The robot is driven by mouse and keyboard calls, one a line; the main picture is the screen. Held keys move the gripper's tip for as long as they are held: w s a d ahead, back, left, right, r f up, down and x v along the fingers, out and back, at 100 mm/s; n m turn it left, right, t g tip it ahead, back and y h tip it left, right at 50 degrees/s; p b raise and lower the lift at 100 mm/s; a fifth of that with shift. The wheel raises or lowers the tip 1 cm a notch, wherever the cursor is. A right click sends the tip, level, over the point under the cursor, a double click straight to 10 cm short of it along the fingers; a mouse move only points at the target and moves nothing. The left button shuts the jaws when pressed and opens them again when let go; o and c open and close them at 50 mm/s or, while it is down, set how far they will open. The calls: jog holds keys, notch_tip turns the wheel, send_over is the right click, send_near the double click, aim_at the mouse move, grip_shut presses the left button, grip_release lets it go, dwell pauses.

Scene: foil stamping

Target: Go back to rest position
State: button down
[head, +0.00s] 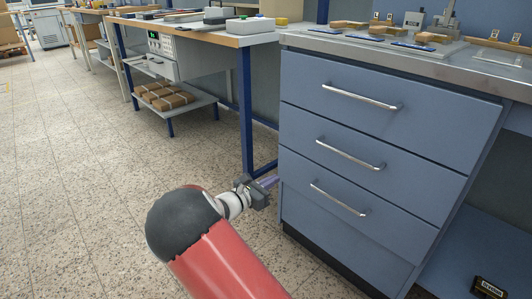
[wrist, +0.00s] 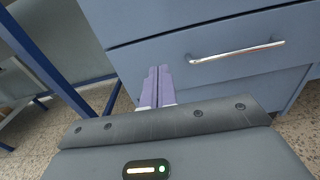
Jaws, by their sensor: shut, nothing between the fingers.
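My gripper (head: 270,182) is at the left side of the blue drawer cabinet (head: 383,125), low down near its lower drawers in the head view. In the wrist view my gripper (wrist: 158,75) has its two pale purple fingers side by side with nothing between them. The fingers point toward the cabinet front, and a drawer handle (wrist: 237,52) is to their right. I cannot tell whether the fingertips touch the cabinet. My red arm with its dark joint reaches in from the bottom of the head view.
Three drawers with metal handles (head: 362,101) look shut. A workbench (head: 205,33) with blue legs stands to the left, with brown packages (head: 166,96) on its lower shelf. Speckled floor (head: 75,180) is free at the left. A dark box (head: 488,288) lies at the bottom right.

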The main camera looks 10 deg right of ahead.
jog(key=s+d+r+m+g+y+p, duration=0.1)
jog(key=s+d+r+m+g+y, duration=0.3)
jog(key=s+m, duration=0.35)
jog(key=s+d+r+m+g+y+p, duration=0.1)
jog(key=s+d+r+m+g+y, duration=0.2)
jog(key=s+d+m, duration=0.5)
jog(key=s+a+r+m+y+p, duration=0.1)
jog(key=s+a+r+m+y, duration=0.1)
jog(key=s, duration=0.5)
jog(key=s+a+r+m+t+y+p, duration=0.1)
jog(key=s+a+r+m+y, duration=0.2)
jog(key=s, duration=0.4)
jog(key=s+a+r+m+t+y+p, duration=0.1)
jog(key=s+a+r+m+y, duration=0.1)
jog(key=s, duration=0.4)
notch_tip(320, 180, up, 3)
jog(key=shift+s+a+f+m+y, duration=0.1)
jog(key=shift+s+a+m+y, duration=0.25)
jog(key=shift+a+m, duration=0.55)
jog(key=shift+d, duration=0.2)
